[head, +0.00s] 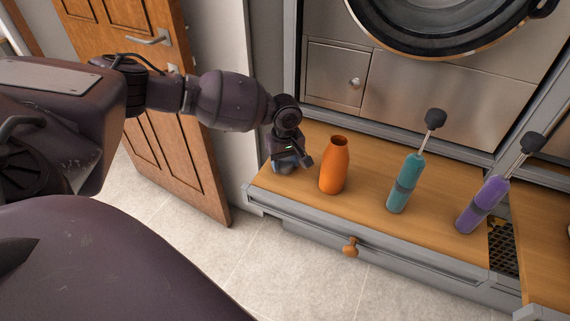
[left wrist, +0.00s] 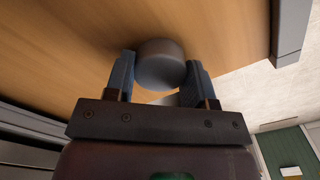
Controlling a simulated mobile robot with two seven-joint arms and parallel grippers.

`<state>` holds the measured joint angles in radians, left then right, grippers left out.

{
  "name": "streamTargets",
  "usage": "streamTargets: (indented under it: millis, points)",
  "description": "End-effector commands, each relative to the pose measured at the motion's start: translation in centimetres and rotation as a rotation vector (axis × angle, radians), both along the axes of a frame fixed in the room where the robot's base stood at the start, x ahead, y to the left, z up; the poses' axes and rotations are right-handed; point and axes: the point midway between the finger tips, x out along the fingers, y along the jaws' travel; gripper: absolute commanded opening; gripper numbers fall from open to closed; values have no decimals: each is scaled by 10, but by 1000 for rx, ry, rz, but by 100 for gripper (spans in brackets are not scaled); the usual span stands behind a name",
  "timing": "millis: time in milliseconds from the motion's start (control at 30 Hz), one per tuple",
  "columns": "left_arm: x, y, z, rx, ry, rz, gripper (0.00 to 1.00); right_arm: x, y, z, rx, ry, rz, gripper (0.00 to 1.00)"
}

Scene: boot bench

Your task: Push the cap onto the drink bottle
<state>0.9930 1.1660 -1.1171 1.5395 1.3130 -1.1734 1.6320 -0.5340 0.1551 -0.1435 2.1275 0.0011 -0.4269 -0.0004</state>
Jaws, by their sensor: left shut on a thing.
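The orange drink bottle (head: 334,168) stands upright and open-topped on the wooden bench top. My left gripper (head: 286,166) is low over the bench, just left of the bottle and apart from it. In the left wrist view my left gripper (left wrist: 160,82) is shut on a round grey cap (left wrist: 160,62), one blue-grey finger on each side. The head view is too small and dark there to make out the cap. Whether the cap touches the bench cannot be told. My right gripper is in neither view.
A teal tool (head: 405,182) and a purple tool (head: 483,204), each with a rod and dark knob, stand right of the bottle. The bench top (head: 368,190) has bare room between bottle and teal tool. A metal cabinet (head: 400,93) rises behind. A wooden door (head: 165,110) stands left.

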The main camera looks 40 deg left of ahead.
Motion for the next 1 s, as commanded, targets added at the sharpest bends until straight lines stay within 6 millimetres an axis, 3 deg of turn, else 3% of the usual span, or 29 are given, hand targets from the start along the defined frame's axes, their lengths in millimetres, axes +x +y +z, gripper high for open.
streamTargets:
  millis: [167, 333, 800, 1000]
  points:
    - [0, 0, 4, -1, -1, 0, 28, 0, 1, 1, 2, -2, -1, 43]
    - [1, 0, 26, -1, -7, 0, 28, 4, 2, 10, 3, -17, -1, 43]
    - [1, 0, 142, -1, -9, 0, 28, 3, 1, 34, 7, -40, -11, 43]
    - [0, 0, 178, 0, -6, -1, 28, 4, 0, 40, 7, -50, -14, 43]
